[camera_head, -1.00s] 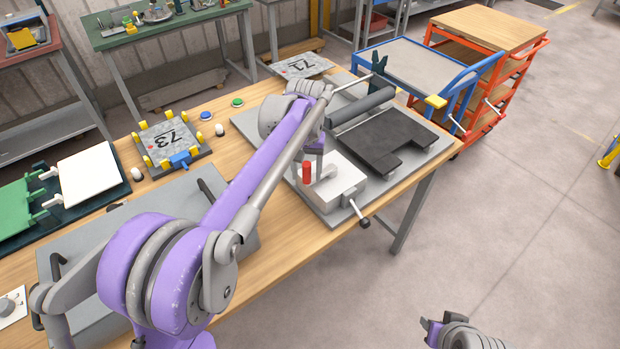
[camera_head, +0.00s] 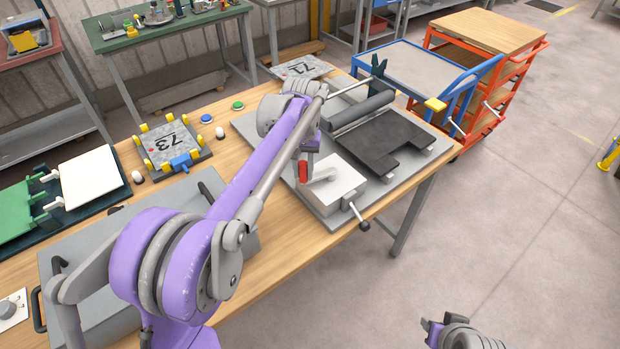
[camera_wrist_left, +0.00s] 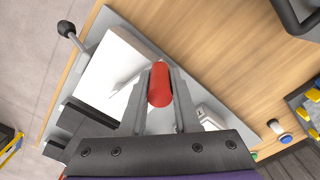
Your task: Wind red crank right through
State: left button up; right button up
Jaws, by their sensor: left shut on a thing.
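The red crank handle (camera_head: 303,171) stands at the end of a light crank arm (camera_head: 320,175) on top of the white box (camera_head: 341,189) of the panel bender. In the head view the crank arm points to the left of the box. My left gripper (camera_wrist_left: 160,92) is shut on the red handle (camera_wrist_left: 160,84), one finger on each side of it. In the head view the left gripper (camera_head: 308,160) comes down on the handle from above, and my forearm hides part of the bender. My right gripper (camera_head: 432,330) is at the bottom edge, away from the table; its jaws are unclear.
The bender's grey roller (camera_head: 362,110) and black plate (camera_head: 385,143) lie beyond the box. A black-knobbed lever (camera_head: 362,222) sticks out at its front. A panel marked 73 (camera_head: 168,142) and green (camera_head: 238,105) and blue (camera_head: 207,118) buttons lie to the left.

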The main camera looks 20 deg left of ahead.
pick_arm(q)
jog(key=w, duration=0.1)
jog(key=w+a, duration=0.1)
jog(key=shift+w+a+r+p, duration=0.15)
jog(key=shift+w+a+p, duration=0.15)
jog(key=shift+w+p, duration=0.1)
jog(key=shift+w+a, duration=0.25)
jog(key=shift+w, duration=0.6)
jog(key=shift+w+p, duration=0.55)
jog(key=shift+w, duration=0.55)
jog(key=shift+w+d+f+p, duration=0.1)
jog(key=shift+w+p, duration=0.05)
jog(key=shift+w, duration=0.2)
jog(key=shift+w+d+f+p, duration=0.1)
jog(key=shift+w+p, duration=0.05)
jog(key=shift+w, duration=0.2)
grip_shut()
jog(key=w, duration=0.1)
jog(key=w+d+p, duration=0.1)
jog(key=shift+w+d, duration=0.2)
jog(key=shift+w, duration=0.15)
pick_arm(e)
notch_tip(320, 180, up, 6)
jog(key=w, duration=0.2)
jog(key=shift+w+f+t, duration=0.15)
jog(key=shift+w+t, duration=0.15)
